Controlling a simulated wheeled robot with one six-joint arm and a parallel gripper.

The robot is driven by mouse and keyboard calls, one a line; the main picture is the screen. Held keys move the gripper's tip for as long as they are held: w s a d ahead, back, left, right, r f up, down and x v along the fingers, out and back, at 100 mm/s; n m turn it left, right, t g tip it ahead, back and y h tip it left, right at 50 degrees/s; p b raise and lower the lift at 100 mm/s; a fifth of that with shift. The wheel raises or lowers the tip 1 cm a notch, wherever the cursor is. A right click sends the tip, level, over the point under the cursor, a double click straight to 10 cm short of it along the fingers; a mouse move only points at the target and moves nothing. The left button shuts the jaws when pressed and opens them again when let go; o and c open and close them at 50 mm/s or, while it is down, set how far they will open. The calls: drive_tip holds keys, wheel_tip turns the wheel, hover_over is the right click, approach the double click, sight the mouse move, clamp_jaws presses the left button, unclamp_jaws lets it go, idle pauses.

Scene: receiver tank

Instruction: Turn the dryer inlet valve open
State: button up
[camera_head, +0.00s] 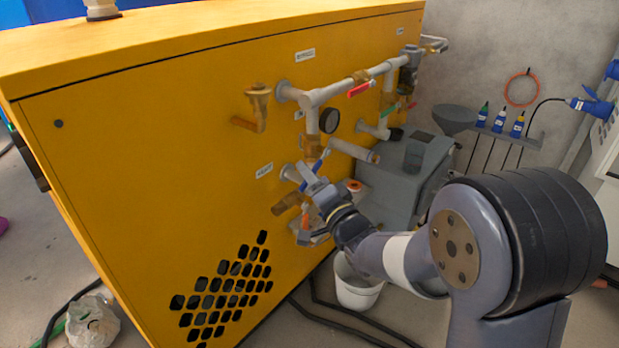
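Several valves and grey pipes stand on the side of a yellow machine (150,150). A valve with a blue lever (315,168) sits low on the pipework, under a brass fitting (313,148). A red lever (360,89) lies along the upper grey pipe, and a green lever (391,110) shows below and right of it. The labels are too small to read, so I cannot tell which valve is the dryer inlet. My gripper (313,190) is at the blue-lever valve and partly covers it. I cannot tell whether its fingers touch or hold the lever.
A round black gauge (328,121) and a brass fitting (258,105) stick out nearby. A grey box (405,168) stands to the right, with a white bucket (356,288) on the floor below my arm. Dark hoses (335,330) cross the floor.

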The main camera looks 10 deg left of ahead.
drive_tip(key=shift+d, duration=0.1)
drive_tip(key=p+v, duration=0.1)
drive_tip(key=v, duration=0.9)
drive_tip(key=shift+s+d+p, duration=0.25)
drive_tip(key=shift+p, duration=0.05)
idle(2.3)
